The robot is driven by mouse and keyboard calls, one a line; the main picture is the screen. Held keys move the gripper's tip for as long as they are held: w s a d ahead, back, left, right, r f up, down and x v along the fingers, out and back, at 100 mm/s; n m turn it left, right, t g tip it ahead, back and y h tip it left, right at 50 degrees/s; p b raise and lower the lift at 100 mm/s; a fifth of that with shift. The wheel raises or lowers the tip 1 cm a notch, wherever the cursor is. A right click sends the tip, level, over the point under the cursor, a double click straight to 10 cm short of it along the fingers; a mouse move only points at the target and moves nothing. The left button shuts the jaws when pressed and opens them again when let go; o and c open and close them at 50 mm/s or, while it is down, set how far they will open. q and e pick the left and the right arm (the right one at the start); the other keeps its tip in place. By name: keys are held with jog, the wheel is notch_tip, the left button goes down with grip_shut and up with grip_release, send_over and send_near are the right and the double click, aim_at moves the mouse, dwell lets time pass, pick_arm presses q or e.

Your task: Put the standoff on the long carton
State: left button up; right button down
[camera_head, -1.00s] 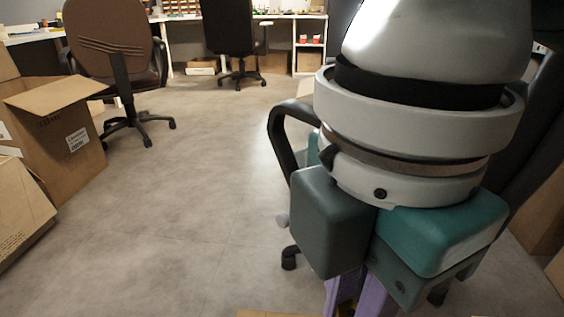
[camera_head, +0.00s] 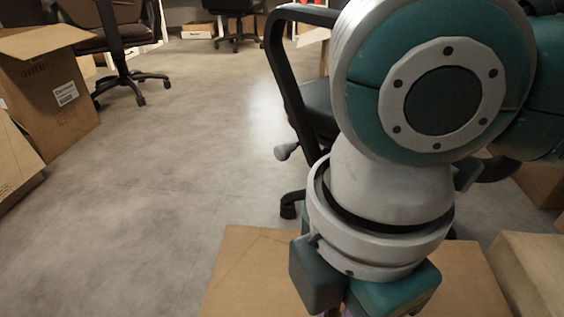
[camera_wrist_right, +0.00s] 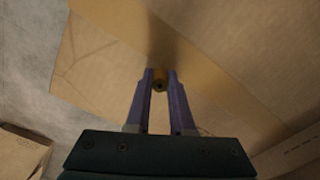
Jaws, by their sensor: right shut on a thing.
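The standoff (camera_wrist_right: 160,76) is a small brass-coloured cylinder with a dark hole in its end. In the right wrist view my right gripper (camera_wrist_right: 160,82) is shut on it, with the purple fingers on both sides. I cannot tell the gap between standoff and carton. My right fingertips are mostly hidden in the head view. My left gripper is not in view.
Another carton (camera_head: 535,270) stands at the right, close to the carton under my arm. An open carton (camera_head: 45,95) stands at the left. An office chair (camera_head: 305,110) is just behind my arm. The grey floor (camera_head: 180,190) at the left middle is clear.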

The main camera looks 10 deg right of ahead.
jog(key=shift+f, duration=0.15)
jog(key=c, duration=0.8)
grip_release()
